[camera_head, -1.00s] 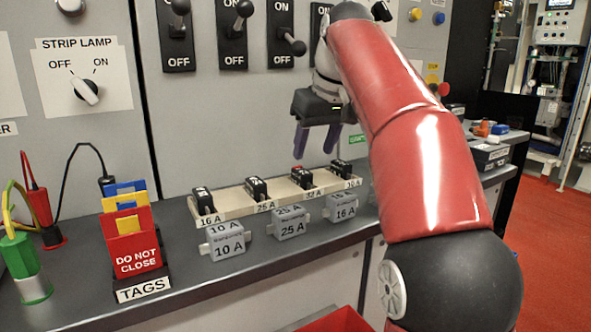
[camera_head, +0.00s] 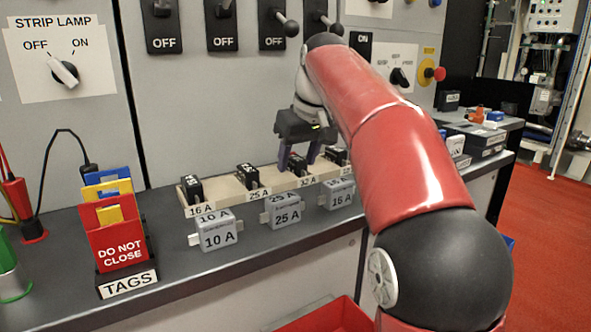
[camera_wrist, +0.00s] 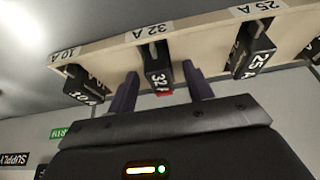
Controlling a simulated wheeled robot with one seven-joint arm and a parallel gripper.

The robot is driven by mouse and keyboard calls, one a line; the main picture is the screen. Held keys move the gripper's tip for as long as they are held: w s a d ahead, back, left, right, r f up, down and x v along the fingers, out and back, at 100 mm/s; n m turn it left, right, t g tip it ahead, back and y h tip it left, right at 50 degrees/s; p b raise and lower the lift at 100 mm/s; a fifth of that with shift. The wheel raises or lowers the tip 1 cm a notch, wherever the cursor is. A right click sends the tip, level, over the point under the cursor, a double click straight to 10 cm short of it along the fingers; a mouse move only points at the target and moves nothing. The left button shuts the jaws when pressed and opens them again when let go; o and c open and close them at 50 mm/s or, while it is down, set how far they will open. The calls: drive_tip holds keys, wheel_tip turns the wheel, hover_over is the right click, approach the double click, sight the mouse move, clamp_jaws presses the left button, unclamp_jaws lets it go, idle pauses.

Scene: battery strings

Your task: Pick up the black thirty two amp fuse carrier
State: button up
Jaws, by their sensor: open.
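The black 32 A fuse carrier (camera_head: 297,165) stands in the long cream rack (camera_head: 226,195), behind the "32 A" label. In the wrist view the carrier (camera_wrist: 157,66) shows its 32 A marking, with a red patch at its end. My gripper (camera_head: 296,160) is open, with its two purplish fingers pointing down at this carrier. In the wrist view my gripper (camera_wrist: 159,73) has one finger on either side of the carrier, with visible gaps, and is not closed on it. The head view partly hides the carrier behind the fingers.
Black carriers stand on both sides in the rack: the 25 A one (camera_head: 247,176) to the left and another (camera_head: 336,156) to the right. A 16 A carrier (camera_head: 192,189) is at the left end. Grey blocks (camera_head: 283,209) lie in front. The tag holder (camera_head: 122,245) stands left.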

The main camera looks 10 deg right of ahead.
sight(298, 159)
drive_tip(key=shift+c, duration=0.3)
clamp_jaws()
drive_tip(key=r+p, duration=0.1)
drive_tip(key=r, duration=0.8)
drive_tip(key=shift+w, duration=0.2)
drive_tip(key=shift+s+r, duration=0.15)
drive_tip(key=shift+r, duration=0.35)
